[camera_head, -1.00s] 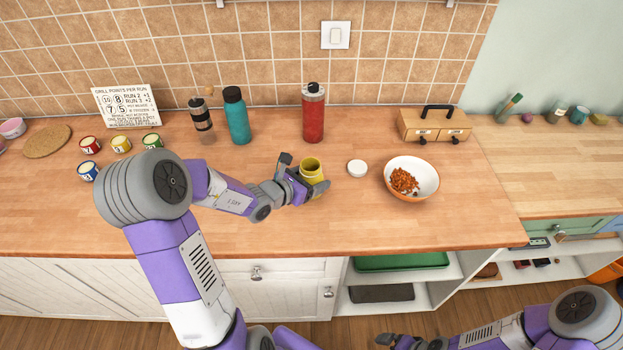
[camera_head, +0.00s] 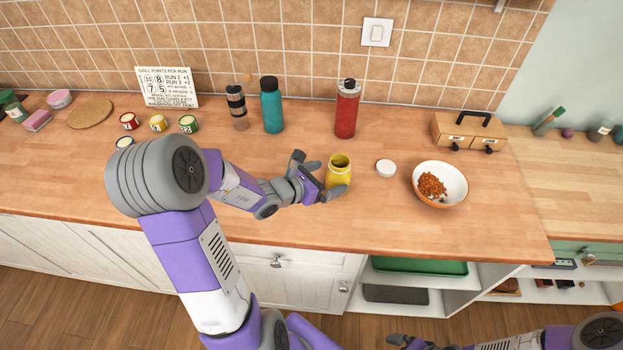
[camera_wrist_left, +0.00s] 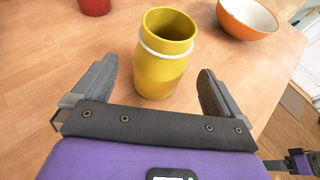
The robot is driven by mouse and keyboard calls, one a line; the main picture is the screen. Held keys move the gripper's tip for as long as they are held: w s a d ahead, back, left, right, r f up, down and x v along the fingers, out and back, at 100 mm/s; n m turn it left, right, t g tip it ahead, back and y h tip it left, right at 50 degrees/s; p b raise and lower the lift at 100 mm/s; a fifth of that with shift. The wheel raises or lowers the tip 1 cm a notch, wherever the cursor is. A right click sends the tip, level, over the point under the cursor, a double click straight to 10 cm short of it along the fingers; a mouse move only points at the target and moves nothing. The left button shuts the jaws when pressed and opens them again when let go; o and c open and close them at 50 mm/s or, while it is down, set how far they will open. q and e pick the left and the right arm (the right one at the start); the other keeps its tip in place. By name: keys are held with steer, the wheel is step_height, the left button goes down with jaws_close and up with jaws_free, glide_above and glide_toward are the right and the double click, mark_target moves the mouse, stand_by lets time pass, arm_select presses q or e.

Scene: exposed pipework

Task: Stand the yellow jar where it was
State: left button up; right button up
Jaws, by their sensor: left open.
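The yellow jar (camera_head: 338,174) stands upright and open-topped on the wooden counter, left of a round white lid (camera_head: 385,168). In the left wrist view the jar (camera_wrist_left: 164,62) has a pale ring below its rim. My left gripper (camera_head: 319,180) is open at the jar's left side. In the wrist view the open fingers (camera_wrist_left: 158,88) point toward the jar, with a gap on each side near its lower part. The jar looks free of the fingers. My right gripper (camera_head: 405,341) is at the bottom edge, partly cut off, its jaws unclear.
An orange bowl (camera_head: 440,184) with brown bits stands right of the lid. A red bottle (camera_head: 347,110), a teal bottle (camera_head: 271,106) and a dark-topped shaker (camera_head: 237,108) stand behind. A wooden drawer box (camera_head: 468,132) is at the back right. The counter front is clear.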

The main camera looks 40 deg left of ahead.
arm_select(q)
steer(key=p+v, duration=0.1)
steer(key=v, duration=0.5)
steer(key=shift+s, duration=0.25)
steer(key=shift+r, duration=0.1)
